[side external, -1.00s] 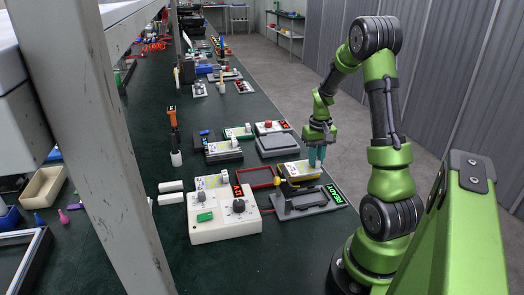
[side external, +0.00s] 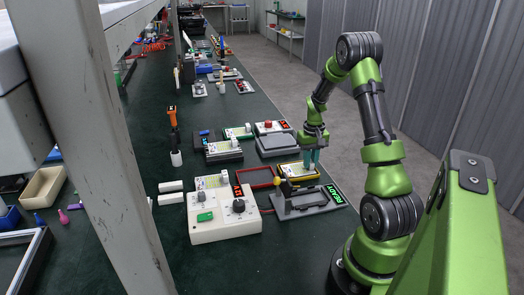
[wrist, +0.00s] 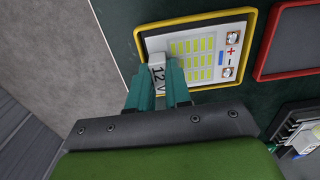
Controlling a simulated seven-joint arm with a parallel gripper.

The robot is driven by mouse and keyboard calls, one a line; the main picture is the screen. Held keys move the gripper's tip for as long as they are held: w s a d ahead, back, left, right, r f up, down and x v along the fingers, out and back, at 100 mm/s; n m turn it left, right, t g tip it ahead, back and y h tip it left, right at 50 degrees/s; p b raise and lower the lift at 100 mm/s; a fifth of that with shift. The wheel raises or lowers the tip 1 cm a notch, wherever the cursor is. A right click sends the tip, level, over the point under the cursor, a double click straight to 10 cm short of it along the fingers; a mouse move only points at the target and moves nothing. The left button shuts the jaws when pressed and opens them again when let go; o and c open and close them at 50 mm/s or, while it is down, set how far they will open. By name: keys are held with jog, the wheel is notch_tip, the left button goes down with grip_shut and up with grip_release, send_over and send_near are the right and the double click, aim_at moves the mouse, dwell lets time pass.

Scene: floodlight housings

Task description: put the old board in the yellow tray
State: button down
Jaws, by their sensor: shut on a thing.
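The old board (wrist: 205,50), a pale plate with rows of yellow squares, two screws and plus and minus marks, lies within the rim of the yellow tray (wrist: 195,16) in the wrist view. My gripper (wrist: 160,74) is shut on the board's white tab marked 12V, at the tray's near left side. In the side view the board (side external: 295,169) sits low in the yellow tray (side external: 302,181), under my gripper (side external: 310,163). I cannot tell whether it rests fully on the tray floor.
The red-rimmed tray (side external: 262,178) stands empty beside the yellow one. A grey fixture (side external: 305,203) with a green READY display is in front. A white control box (side external: 222,220) stands to the left, and a grey block (side external: 277,145) behind.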

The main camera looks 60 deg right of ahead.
jog(key=c, duration=1.1)
grip_release()
jog(key=shift+o, duration=0.2)
notch_tip(320, 180, up, 12)
jog(key=w+a+r+n+t, duration=0.1)
jog(key=w+a+r, duration=0.2)
jog(key=a+r, duration=0.35)
jog(key=s+a+r+n+t, duration=0.1)
jog(key=s+a+t, duration=0.1)
jog(key=a, duration=0.8)
jog(key=s+a+r+n+t+y, duration=0.1)
jog(key=s+a+t, duration=0.1)
jog(key=a, duration=0.8)
jog(key=s+a+r+n+t+y, duration=0.1)
jog(key=s+a+r+n+t, duration=0.1)
jog(key=a, duration=0.8)
jog(key=shift+s, duration=0.45)
jog(key=shift+a, duration=0.1)
